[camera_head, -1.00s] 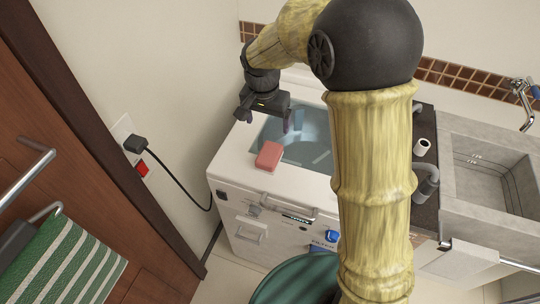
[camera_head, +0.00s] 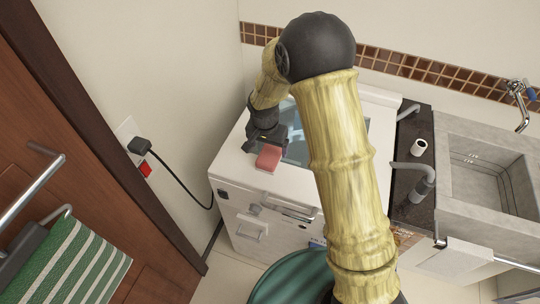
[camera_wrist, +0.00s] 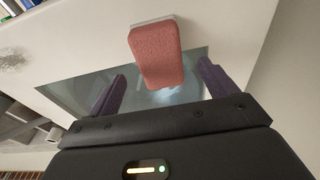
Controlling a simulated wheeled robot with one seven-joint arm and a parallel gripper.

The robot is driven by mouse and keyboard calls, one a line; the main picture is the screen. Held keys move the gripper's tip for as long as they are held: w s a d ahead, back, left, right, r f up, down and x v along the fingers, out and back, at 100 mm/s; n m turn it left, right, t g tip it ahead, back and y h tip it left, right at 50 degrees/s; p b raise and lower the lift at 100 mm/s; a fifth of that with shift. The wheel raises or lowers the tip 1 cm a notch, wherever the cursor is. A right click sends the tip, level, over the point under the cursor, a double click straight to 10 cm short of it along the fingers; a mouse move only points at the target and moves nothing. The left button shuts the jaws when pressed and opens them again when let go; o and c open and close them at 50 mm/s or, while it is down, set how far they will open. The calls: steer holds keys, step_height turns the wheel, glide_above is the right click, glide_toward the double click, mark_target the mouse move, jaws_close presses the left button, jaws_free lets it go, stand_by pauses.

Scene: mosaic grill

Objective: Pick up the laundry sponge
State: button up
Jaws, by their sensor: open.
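The laundry sponge (camera_head: 268,158) is a pinkish-red block on top of the white washing machine (camera_head: 232,163), near its front edge and partly over the dark glass lid window (camera_head: 297,150). In the wrist view the sponge (camera_wrist: 156,55) lies ahead, between the lines of the two open fingers. My gripper (camera_head: 262,142) is just behind the sponge in the head view, and the wrist view shows it (camera_wrist: 160,88) open with nothing held. Contact between the fingers and the sponge cannot be told. My arm hides part of the lid.
A stone sink (camera_head: 487,180) with a dark counter stands at the right, with a white roll (camera_head: 418,147) on it. A plug and cord (camera_head: 140,146) are on the left wall. A green round tub (camera_head: 290,277) stands in front. A striped towel (camera_head: 75,265) hangs at the left.

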mark_target(269, 154)
steer(key=shift+d, duration=0.3)
steer(key=shift+w+a+f+p, duration=0.15)
steer(key=shift+f+p, duration=0.2)
steer(key=shift+f, duration=0.5)
steer(key=shift+w+d+f+p, duration=0.15)
steer(key=shift+f+p, duration=0.25)
steer(key=shift+f, duration=0.5)
steer(key=shift+w+a+f+p, duration=0.1)
steer(key=shift+w+f+p, duration=0.2)
steer(key=shift+f, duration=0.55)
steer(key=shift+s, duration=0.15)
steer(key=shift+s, duration=0.1)
steer(key=c, duration=1.1)
